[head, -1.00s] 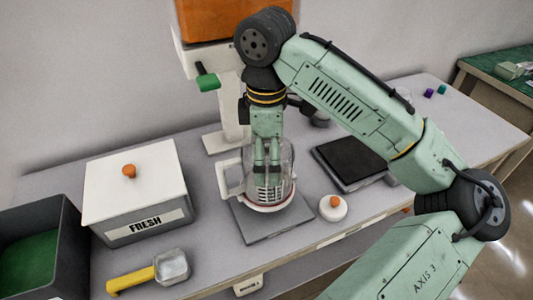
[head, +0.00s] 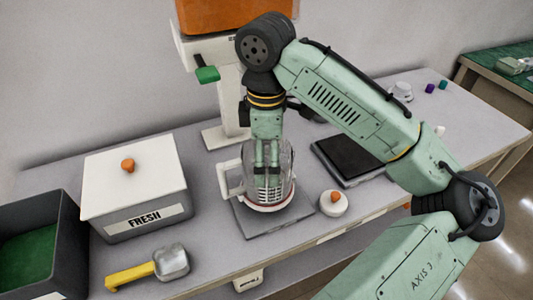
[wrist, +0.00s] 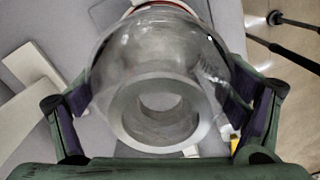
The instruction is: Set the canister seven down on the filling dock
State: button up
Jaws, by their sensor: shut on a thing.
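A clear glass canister with a white handle (head: 228,180) and a reddish rim band near its base is at or just over a grey square plate (head: 262,228); I cannot tell if it touches. No number on it is readable. My gripper (head: 267,170) points down and is shut on the canister. In the wrist view the canister (wrist: 160,112) fills the middle, with a dark finger pad on each side of its glass. Which surface is the filling dock is not labelled; the grey plate lies under the canister.
An orange-hopper dispenser (head: 235,20) with a green lever (head: 207,75) stands behind. A white lidded FRESH box (head: 135,185) and a yellow-handled scoop (head: 150,268) are left. A white lid with orange knob (head: 333,203) sits close right of the plate, a black-topped pad (head: 350,158) beyond.

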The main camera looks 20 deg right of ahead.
jog(key=shift+f, duration=0.35)
jog(key=o, duration=1.4)
jog(key=shift+o, duration=0.2)
jog(key=shift+r, duration=0.1)
notch_tip(320, 180, up, 12)
jog(key=shift+f, duration=0.1)
